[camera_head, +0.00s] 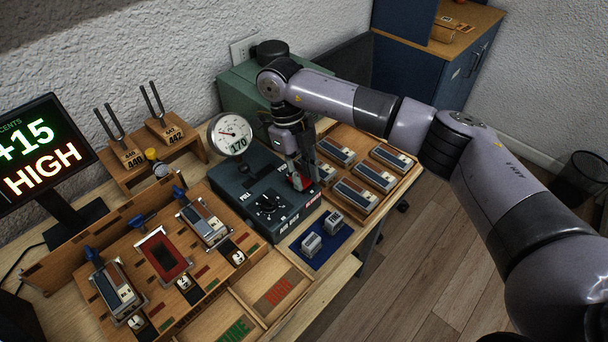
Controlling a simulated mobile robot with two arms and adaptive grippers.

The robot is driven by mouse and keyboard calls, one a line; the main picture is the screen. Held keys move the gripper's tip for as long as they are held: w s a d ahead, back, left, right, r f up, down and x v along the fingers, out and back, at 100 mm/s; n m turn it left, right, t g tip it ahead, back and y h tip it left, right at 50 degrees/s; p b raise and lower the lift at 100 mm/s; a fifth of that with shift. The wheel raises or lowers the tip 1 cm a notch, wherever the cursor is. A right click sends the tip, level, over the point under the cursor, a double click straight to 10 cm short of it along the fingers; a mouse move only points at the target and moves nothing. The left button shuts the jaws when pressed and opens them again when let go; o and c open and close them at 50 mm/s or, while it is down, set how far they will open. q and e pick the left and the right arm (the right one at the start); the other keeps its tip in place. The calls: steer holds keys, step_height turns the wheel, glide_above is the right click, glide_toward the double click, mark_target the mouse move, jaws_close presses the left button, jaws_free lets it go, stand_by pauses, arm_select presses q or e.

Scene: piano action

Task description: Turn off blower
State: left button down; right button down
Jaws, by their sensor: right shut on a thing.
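The blower is a dark blue-grey box (236,187) in the middle of the bench, with a black dial knob (267,204) on its top. My right gripper (301,182) points down at the right part of the box top, right of the knob. It is shut on what looks like the blower's switch, mostly hidden by the fingers. A red-and-white label (312,199) shows just beside it. I cannot tell which way the switch is set. My left gripper is not in view.
A wooden tray (335,201) with several reed blocks lies right of the box. A blue mat (320,250) with two small metal blocks is in front. Wooden fixtures (200,252) and a screen (38,150) reading +15 HIGH stand left. A green case (235,95) is behind.

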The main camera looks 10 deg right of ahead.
steer(key=c, duration=1.3)
jaws_free()
steer(key=v, duration=1.2)
steer(key=shift+s+f, duration=0.1)
